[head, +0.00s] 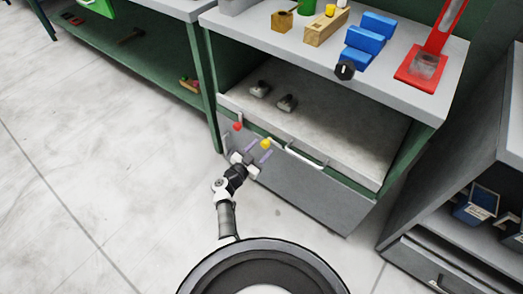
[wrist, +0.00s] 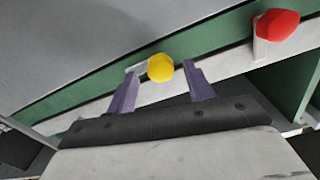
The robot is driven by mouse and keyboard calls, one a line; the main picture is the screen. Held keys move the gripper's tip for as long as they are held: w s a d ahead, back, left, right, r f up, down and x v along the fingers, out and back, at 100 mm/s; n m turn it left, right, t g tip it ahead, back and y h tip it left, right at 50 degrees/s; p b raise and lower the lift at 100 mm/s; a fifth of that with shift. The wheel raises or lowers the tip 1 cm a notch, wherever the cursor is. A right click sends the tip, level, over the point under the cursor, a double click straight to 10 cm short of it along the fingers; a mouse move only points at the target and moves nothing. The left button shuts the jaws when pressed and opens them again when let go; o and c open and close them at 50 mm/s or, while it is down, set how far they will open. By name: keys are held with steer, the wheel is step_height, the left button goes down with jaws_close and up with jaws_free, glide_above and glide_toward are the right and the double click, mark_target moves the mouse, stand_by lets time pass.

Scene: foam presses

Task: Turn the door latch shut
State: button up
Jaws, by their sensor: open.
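A yellow knob (head: 265,143) and a red knob (head: 238,126) sit at the left part of the grey front panel (head: 310,190) of the cabinet. I cannot tell from the pictures which knob belongs to the door latch. In the wrist view, the yellow knob (wrist: 160,67) has a short pale arm to its left, and the red knob (wrist: 277,25) has a pale arm below it. My gripper (head: 258,152) is open, its purple fingers on either side of the yellow knob. In the wrist view, gaps show between the fingers (wrist: 163,80) and the knob; contact is not visible.
A white bar handle (head: 304,157) runs along the panel's upper edge. Two small grey items (head: 287,103) lie on the shelf behind it. The worktop above holds blue blocks (head: 361,45), a wooden block and a red press (head: 422,66). The floor to the left is clear.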

steer(key=shift+w+d, duration=0.35)
steer(key=shift+w, duration=0.15)
steer(key=c, duration=1)
steer(key=shift+o, duration=0.2)
